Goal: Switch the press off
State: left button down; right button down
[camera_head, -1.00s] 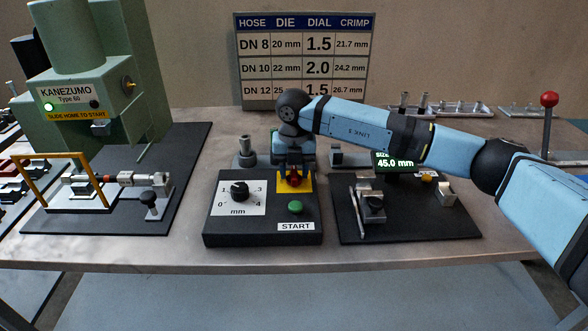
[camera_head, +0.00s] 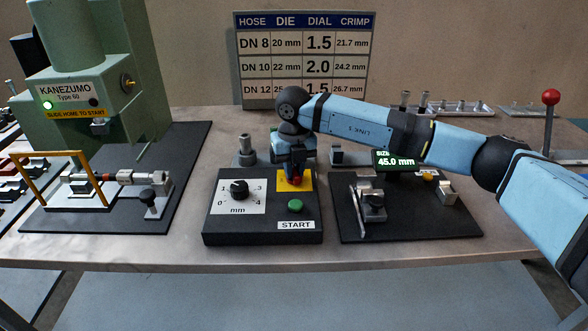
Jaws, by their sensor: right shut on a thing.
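The green press (camera_head: 125,75), labelled KANEZUMO, stands at the left with its green lamp (camera_head: 48,105) lit. The black control box (camera_head: 262,236) sits in front of me with a dial (camera_head: 239,189), a green START button (camera_head: 295,205) and a yellow plate (camera_head: 306,181). A red switch (camera_head: 296,181) on the yellow plate is mostly hidden under my right gripper (camera_head: 296,174). The right gripper points down and is shut on the red switch. My left gripper is out of view.
A gauge stand on a black mat (camera_head: 410,222) is right of the box; its display (camera_head: 397,161) reads 45.0 mm. A yellow guard frame (camera_head: 47,155) stands before the press. A red-knobbed lever (camera_head: 550,98) is at far right. The table front is clear.

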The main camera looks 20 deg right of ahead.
jog(key=n+b, duration=0.1)
jog(key=n, duration=0.3)
jog(key=shift+n, duration=0.3)
jog(key=n, duration=0.3)
jog(key=shift+a+n+b, duration=0.1)
jog(key=shift+n+b, duration=0.2)
jog(key=shift+b, duration=0.1)
jog(key=n+b, duration=0.1)
jog(key=n, duration=0.3)
jog(key=shift+s+a+n, duration=0.1)
jog(key=shift+n, duration=0.8)
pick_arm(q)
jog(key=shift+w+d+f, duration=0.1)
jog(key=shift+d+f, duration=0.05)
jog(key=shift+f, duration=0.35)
pick_arm(e)
jog(key=shift+r+n, duration=0.1)
jog(key=shift+n, duration=0.4)
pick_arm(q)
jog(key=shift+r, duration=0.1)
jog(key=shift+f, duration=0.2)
pick_arm(e)
jog(key=c, duration=1.1)
grip_release()
